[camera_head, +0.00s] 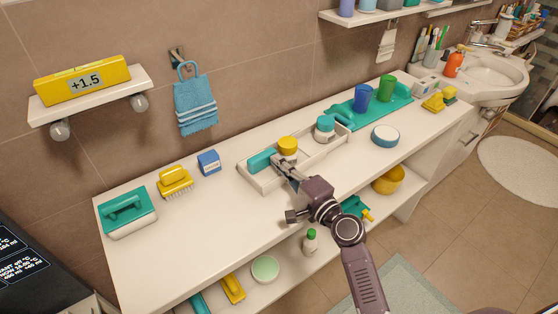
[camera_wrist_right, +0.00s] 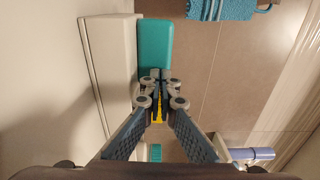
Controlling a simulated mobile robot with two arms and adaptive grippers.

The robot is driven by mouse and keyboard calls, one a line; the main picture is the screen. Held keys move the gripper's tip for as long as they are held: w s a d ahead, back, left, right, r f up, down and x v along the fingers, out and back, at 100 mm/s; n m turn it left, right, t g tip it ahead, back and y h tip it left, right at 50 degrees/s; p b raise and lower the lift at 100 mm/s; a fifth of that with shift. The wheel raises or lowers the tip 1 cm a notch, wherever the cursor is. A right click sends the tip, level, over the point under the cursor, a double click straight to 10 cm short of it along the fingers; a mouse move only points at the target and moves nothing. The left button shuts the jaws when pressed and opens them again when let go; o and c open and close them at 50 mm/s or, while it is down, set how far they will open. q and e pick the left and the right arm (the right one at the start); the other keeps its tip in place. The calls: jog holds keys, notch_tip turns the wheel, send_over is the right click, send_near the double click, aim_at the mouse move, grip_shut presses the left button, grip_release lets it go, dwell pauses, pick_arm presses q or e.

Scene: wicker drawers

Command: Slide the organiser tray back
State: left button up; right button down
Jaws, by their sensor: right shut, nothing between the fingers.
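The organiser tray (camera_head: 250,177) is a long white open tray on the white counter. In it are a teal block (camera_head: 262,159), a yellow-lidded jar (camera_head: 287,145) and a teal-lidded jar (camera_head: 325,127). My right gripper (camera_head: 281,163) reaches over the tray's front side, its fingertips close to the teal block and yellow jar. In the right wrist view the shut fingers (camera_wrist_right: 159,76) hold nothing and overlap the end of the teal block (camera_wrist_right: 155,45); contact cannot be told. The tray wall (camera_wrist_right: 110,65) shows left of them. My left gripper is not in view.
The teal tray with cups (camera_head: 400,102) stands right of the organiser. A white-blue round tin (camera_head: 385,135) is in front of it. A blue box (camera_head: 209,162), a yellow brush (camera_head: 174,181) and a teal-handled box (camera_head: 128,213) stand left. The tiled wall (camera_head: 260,60) rises behind.

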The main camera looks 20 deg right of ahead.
dwell(0.3)
jog(key=b+x, duration=0.1)
jog(key=x, duration=0.6)
jog(key=shift+s, duration=0.1)
jog(key=shift+f, duration=0.1)
